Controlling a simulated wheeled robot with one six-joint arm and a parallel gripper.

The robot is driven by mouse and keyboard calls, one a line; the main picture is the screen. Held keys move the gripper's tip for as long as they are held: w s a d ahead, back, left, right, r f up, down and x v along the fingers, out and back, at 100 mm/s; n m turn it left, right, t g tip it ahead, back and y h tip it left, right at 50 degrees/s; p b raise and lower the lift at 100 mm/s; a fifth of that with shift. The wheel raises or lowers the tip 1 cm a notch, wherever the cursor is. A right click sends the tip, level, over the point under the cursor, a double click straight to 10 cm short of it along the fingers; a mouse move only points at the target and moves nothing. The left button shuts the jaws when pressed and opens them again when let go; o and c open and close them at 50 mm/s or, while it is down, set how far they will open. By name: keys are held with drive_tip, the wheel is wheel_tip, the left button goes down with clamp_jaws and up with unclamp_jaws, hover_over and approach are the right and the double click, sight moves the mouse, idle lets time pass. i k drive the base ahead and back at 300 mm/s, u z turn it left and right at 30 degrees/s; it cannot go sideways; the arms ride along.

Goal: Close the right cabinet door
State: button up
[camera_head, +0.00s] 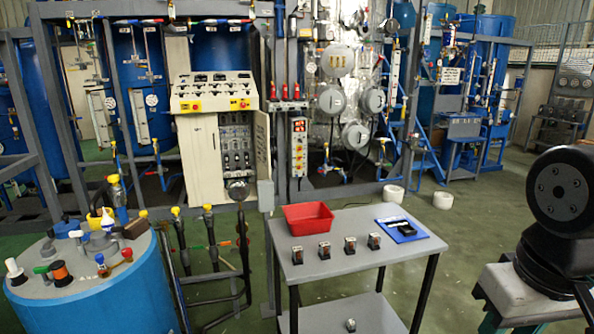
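A cream control cabinet (214,92) with a sloped button panel on top stands in the middle back. Its right door (262,145) stands open, seen nearly edge-on, swung out at the right of the opening. Inside, rows of electrical parts (236,145) show. The left front of the cabinet (199,155) is covered by a cream panel that looks shut. My black arm (560,190) shows at the right edge, far from the cabinet. My gripper is out of view.
A grey cart (350,262) stands in front, right of the cabinet, carrying a red tray (308,217), a blue tray (402,229) and several small relays. A blue drum (95,290) and upright pipes with yellow-topped valves (177,212) stand front left. Green floor is open right of the cart.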

sight(262, 120)
drive_tip(key=z, duration=0.25)
drive_tip(key=k, duration=0.65)
drive_tip(key=z, duration=0.85)
drive_tip(key=i, duration=5)
drive_tip(key=u, duration=0.75)
drive_tip(key=i, duration=1.8)
drive_tip(key=u, duration=1.9)
drive_tip(key=i, duration=2.25)
drive_tip(key=u, duration=0.65)
